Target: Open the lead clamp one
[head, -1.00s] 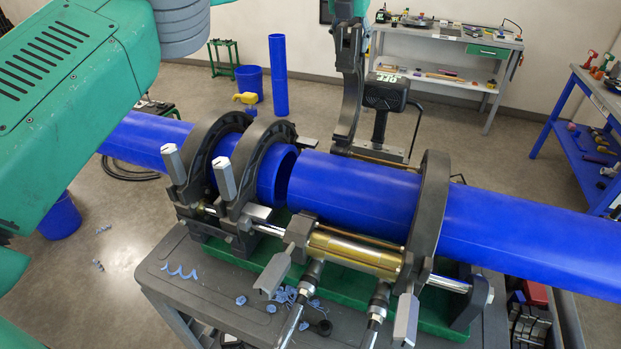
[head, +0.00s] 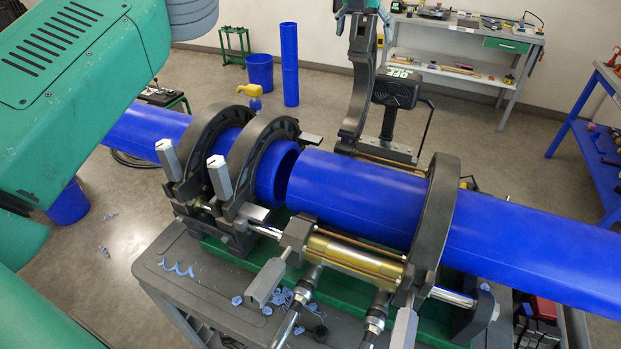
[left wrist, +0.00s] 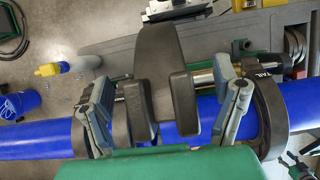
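A blue pipe in two lengths lies in a clamp frame on the cart, with a gap between them. Two dark clamps, the left one (head: 198,137) and the one beside it (head: 252,160), arch closed over the left length (head: 130,135). A third clamp's upper half (head: 361,85) stands raised behind the right length (head: 350,195). A fourth clamp (head: 437,222) is closed over it. I cannot tell which is lead clamp one; a clamp in the left wrist view (left wrist: 268,112) reads "TAIL". My left gripper (left wrist: 168,80) is open, its fingers apart on either side of a dark clamp part.
A black tool marked OFF (head: 397,88) stands behind the pipe. Blue shavings (head: 285,298) lie on the grey cart top (head: 205,295). A blue bin (head: 259,70) and upright pipe (head: 290,65) stand behind; a workbench (head: 470,45) is at the wall.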

